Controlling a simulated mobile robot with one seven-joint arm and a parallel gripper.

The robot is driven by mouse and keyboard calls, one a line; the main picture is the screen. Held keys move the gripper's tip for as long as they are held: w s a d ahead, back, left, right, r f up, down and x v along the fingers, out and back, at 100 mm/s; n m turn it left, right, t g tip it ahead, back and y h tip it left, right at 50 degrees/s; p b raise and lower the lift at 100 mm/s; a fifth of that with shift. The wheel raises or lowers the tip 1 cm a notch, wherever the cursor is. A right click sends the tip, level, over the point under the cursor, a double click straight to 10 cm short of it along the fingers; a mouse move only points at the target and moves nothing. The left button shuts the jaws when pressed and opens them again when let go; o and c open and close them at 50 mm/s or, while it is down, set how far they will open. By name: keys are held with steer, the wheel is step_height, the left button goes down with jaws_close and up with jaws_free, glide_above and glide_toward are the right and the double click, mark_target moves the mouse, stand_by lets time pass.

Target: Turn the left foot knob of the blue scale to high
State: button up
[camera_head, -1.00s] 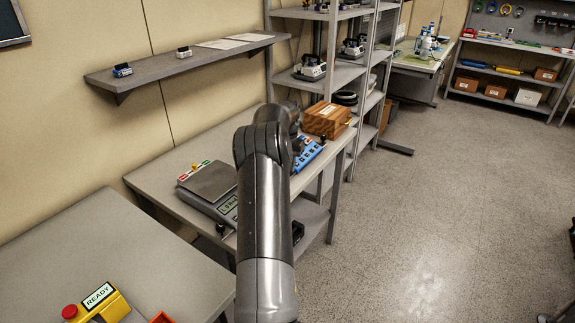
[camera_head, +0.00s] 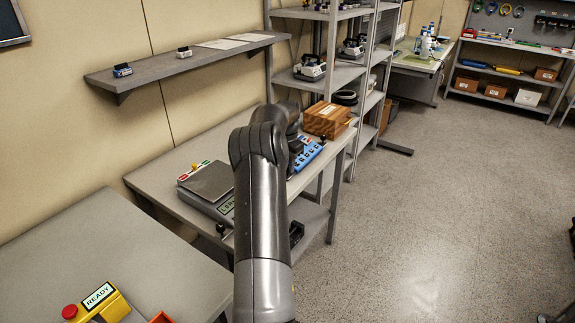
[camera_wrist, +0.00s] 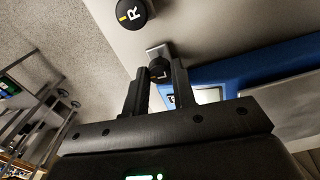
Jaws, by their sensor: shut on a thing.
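The blue scale (camera_head: 308,153) stands on the workbench, partly hidden behind my arm in the head view. In the wrist view its blue side (camera_wrist: 245,75) runs across the right, with a pale panel beside my right finger. A black knob marked L (camera_wrist: 159,69) sits between my fingertips on a small grey mount. My gripper (camera_wrist: 157,82) is shut on this knob. A second black knob marked R (camera_wrist: 132,13), with a yellow mark, is apart from my fingers at the top. My gripper is hidden in the head view.
A grey scale (camera_head: 209,181) with a green display stands left of my arm, and a wooden box (camera_head: 327,119) stands behind the blue scale. A shelf rack (camera_head: 340,75) rises beyond the bench. A yellow READY box (camera_head: 103,303) is on the near table. The floor at right is clear.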

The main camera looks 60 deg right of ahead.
steer(key=o, duration=1)
step_height(320, 180, up, 11)
steer(key=shift+f, duration=0.1)
stand_by(0.3)
